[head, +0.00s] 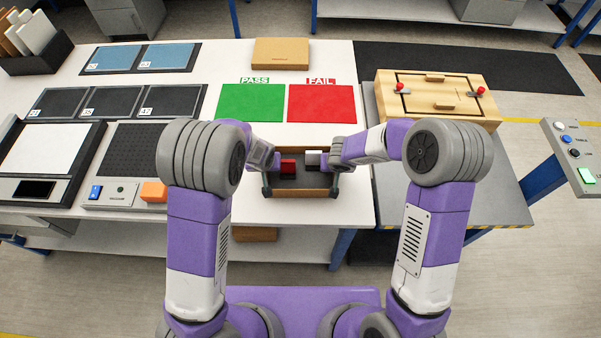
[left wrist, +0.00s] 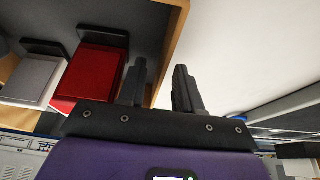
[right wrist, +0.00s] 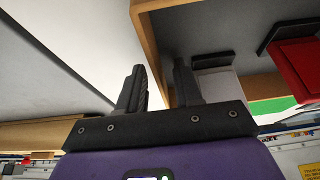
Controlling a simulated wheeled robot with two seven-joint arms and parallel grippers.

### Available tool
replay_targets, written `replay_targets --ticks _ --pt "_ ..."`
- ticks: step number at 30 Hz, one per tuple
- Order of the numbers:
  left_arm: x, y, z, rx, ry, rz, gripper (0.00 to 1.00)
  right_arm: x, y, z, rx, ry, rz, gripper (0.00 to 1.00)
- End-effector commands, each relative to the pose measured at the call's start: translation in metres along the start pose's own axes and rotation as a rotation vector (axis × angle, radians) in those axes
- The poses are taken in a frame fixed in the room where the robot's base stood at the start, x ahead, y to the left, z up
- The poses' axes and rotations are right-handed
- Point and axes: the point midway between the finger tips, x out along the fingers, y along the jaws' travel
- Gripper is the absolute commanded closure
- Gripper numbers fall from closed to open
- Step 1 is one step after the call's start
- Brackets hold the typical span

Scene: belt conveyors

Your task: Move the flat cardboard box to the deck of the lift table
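A flat, closed cardboard box (head: 281,53) lies at the far edge of the white table, behind the green and red mats. The lift table's grey deck (head: 455,170) is at the right, with a striped front edge. My left gripper (left wrist: 160,85) and right gripper (right wrist: 160,88) are at opposite ends of an open tan-walled tray (head: 302,193) near the table's front. Each has its fingers apart on either side of a tray end wall, with a gap visible. Both grippers are far from the cardboard box. In the head view the fingertips are hard to make out.
The tray holds a red block (head: 288,167) and a whitish block (head: 312,158). A wooden case (head: 437,95) with red knobs takes up the deck's back part; its front part is bare. A control post (head: 575,155) stands at right. Another tan box (head: 255,234) is below the table.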

Motion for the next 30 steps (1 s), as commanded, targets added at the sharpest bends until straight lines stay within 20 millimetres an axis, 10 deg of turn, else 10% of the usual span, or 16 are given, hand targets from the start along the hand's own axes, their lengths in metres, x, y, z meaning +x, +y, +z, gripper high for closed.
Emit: replay_targets --ticks 8,30 --pt "0.000 0.000 0.000 0.000 0.000 0.000 1.00 0.000 0.000 0.000 0.000 0.000 0.000 1.00" --pt "-0.016 0.000 -0.007 0.000 0.000 0.000 1.00 -0.016 0.000 -0.007 -0.001 0.001 0.000 1.00"
